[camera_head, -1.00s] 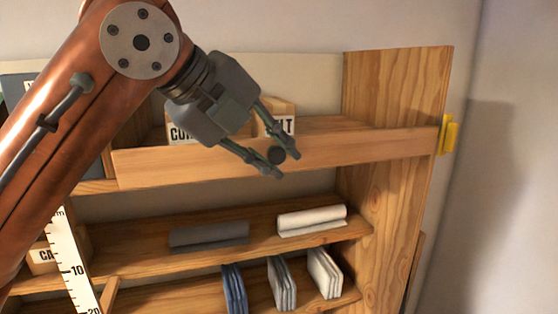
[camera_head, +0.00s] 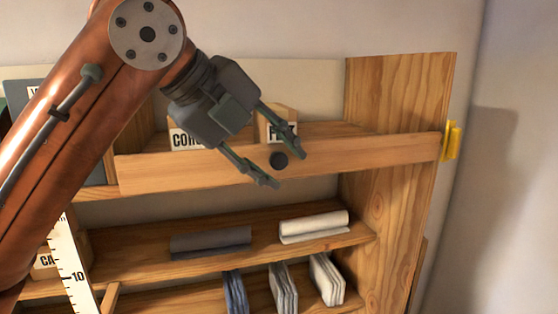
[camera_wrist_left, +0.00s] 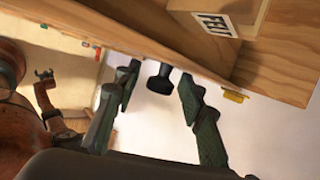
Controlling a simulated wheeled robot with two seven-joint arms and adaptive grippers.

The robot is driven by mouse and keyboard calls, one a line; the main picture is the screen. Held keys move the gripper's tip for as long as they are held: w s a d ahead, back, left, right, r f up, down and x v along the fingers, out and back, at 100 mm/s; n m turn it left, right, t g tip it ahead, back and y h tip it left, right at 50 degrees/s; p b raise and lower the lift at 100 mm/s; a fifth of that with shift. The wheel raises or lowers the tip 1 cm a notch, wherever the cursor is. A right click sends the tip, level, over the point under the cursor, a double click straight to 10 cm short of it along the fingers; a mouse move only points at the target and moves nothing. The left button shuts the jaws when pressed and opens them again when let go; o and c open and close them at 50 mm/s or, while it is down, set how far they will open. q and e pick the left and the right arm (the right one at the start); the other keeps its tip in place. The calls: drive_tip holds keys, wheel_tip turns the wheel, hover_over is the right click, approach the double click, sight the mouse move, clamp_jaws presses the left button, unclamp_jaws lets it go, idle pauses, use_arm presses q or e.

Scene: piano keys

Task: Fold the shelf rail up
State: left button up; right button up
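The shelf rail (camera_head: 350,152) is a long wooden board across the front of the top shelf, with a round black knob (camera_head: 279,160) on its face. My left gripper (camera_head: 285,168) is open at the knob, one finger on either side of it. In the left wrist view the knob (camera_wrist_left: 160,80) shows between the two spread fingers (camera_wrist_left: 158,88), with gaps on both sides. My right gripper is out of the head view; a small dark claw on a copper arm, perhaps it, shows far off in the wrist view (camera_wrist_left: 44,76).
A yellow catch (camera_head: 451,141) sits at the rail's right end by the wooden side panel (camera_head: 405,90). Labelled wooden blocks (camera_head: 187,139) stand behind the rail. Rolled cloths (camera_head: 314,226) and folded cloths (camera_head: 326,279) lie on lower shelves. A white ruler (camera_head: 70,265) stands at lower left.

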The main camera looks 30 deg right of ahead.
use_arm(q)
drive_tip(key=shift+s, duration=0.1)
drive_tip(key=shift+a+r, duration=0.15)
drive_tip(key=shift+r, duration=0.05)
drive_tip(key=v, duration=1.1)
drive_tip(key=shift+a, duration=0.2)
drive_tip(key=shift+r, duration=0.15)
